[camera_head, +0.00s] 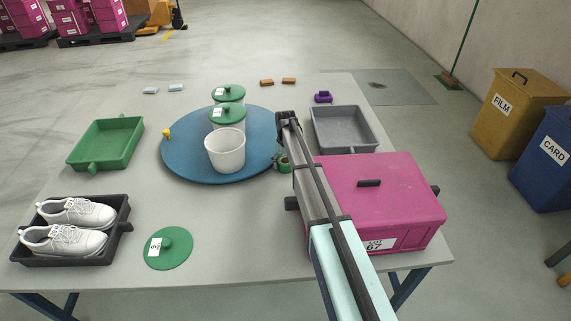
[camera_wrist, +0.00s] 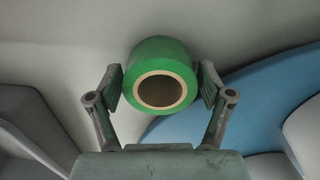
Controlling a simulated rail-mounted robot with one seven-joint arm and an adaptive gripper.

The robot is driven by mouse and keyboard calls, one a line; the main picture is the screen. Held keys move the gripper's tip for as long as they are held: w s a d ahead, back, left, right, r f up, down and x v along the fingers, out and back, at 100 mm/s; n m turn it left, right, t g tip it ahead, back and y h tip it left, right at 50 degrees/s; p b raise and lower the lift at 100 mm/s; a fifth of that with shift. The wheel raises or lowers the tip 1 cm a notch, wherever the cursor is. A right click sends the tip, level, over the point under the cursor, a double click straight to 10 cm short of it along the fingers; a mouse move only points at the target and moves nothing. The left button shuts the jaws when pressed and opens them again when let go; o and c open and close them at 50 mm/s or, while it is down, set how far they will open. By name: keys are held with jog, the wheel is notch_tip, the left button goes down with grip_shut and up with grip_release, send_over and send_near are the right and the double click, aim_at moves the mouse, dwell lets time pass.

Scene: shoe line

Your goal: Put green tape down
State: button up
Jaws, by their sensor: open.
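The green tape (camera_wrist: 160,58) is a roll with a tan core, seen in the wrist view between the two fingers of my gripper (camera_wrist: 161,88). The fingers are open, one on each side of the roll, close to its sides; I cannot tell whether either touches it. The roll appears to rest on the grey table. In the head view the tape (camera_head: 284,163) shows small and partly hidden by my arm, at the right edge of the blue round mat and left of the pink box.
The blue round mat (camera_head: 185,160) holds a white cup (camera_head: 225,150) and two green-lidded containers. The pink box (camera_head: 385,200) stands right of my arm, the grey tray (camera_head: 345,128) behind it. A green tray (camera_head: 105,142), shoe tray (camera_head: 122,222) and loose green lid (camera_head: 168,249) lie left.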

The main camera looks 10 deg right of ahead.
jog(key=shift+o, duration=0.8)
notch_tip(320, 180, up, 11)
jog(key=shift+r+b, duration=0.2)
jog(key=shift+b, duration=0.2)
jog(key=shift+o, duration=1.1)
jog(key=shift+r, duration=0.35)
jog(key=d+r+n+y, duration=0.3)
jog(key=d+n, duration=0.3)
jog(key=d, duration=0.3)
jog(key=a+f+n, duration=0.2)
jog(key=f, duration=0.1)
jog(key=a+f+n+y+p, duration=0.1)
jog(key=a+f+n, duration=0.1)
jog(key=f+n, duration=0.1)
jog(key=a+f+n+t, duration=0.1)
jog(key=a+f+n, duration=0.1)
jog(key=f+n, duration=0.1)
jog(key=shift+a+f+p, duration=0.25)
jog(key=shift+a+p, duration=0.1)
jog(key=shift+a, duration=0.05)
jog(key=shift+p+x, duration=0.5)
jog(key=shift+x, duration=2.4)
